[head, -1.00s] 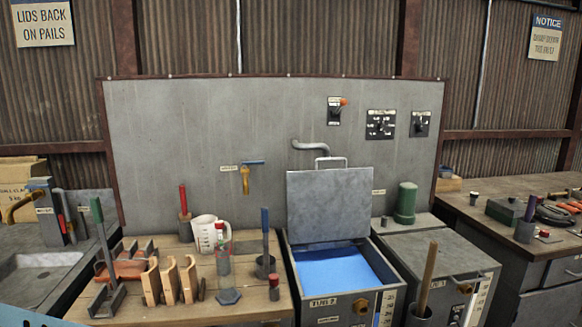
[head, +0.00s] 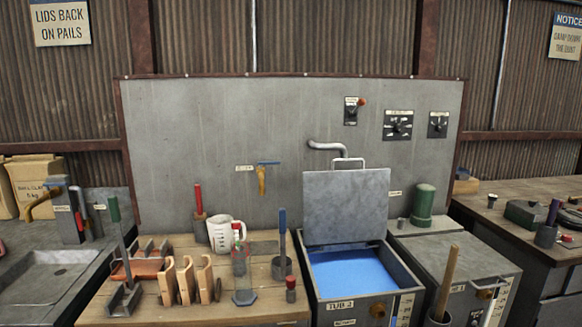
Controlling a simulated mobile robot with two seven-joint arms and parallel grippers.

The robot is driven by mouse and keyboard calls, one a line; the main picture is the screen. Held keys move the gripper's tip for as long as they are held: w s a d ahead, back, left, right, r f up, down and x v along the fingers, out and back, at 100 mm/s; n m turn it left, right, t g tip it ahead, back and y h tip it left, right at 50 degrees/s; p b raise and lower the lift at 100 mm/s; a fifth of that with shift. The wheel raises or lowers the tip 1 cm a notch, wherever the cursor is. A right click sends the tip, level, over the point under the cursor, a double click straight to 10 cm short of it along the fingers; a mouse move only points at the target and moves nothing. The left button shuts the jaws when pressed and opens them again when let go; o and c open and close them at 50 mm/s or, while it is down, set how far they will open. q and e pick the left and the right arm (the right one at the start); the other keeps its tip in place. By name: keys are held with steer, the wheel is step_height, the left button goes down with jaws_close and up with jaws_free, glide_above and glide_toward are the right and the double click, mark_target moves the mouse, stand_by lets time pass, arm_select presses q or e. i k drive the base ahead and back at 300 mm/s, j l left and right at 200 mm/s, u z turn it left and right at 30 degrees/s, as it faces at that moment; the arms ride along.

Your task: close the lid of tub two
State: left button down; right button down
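Tub two (head: 342,305) is a grey metal box with a "TUB 2" label on its front, right of the wooden bench, holding bright blue liquid. Its grey lid (head: 346,207) stands open, upright at the tub's back edge. A bar handle (head: 348,162) is on the lid's top edge. Neither of my grippers shows in the head view.
A closed grey tub (head: 450,262) stands right of tub two, with a green cylinder (head: 423,200) behind and a wooden handle (head: 447,272) in front. A pipe (head: 328,146) juts from the panel behind the lid.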

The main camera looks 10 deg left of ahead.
mark_target(343, 206)
steer(key=i+l+u, duration=0.25)
steer(key=i+l, duration=0.15)
steer(key=l, duration=0.25)
steer(key=i+l+u, duration=0.15)
steer(key=l, duration=0.2)
steer(key=i+l+u, duration=0.15)
steer(key=l, duration=0.2)
steer(key=i+l+u, duration=0.1)
steer(key=l, duration=0.3)
steer(key=i+l+u, duration=0.15)
steer(key=l, duration=0.25)
steer(key=i+l+u, duration=0.1)
steer(key=l, duration=0.3)
steer(key=i, duration=0.1)
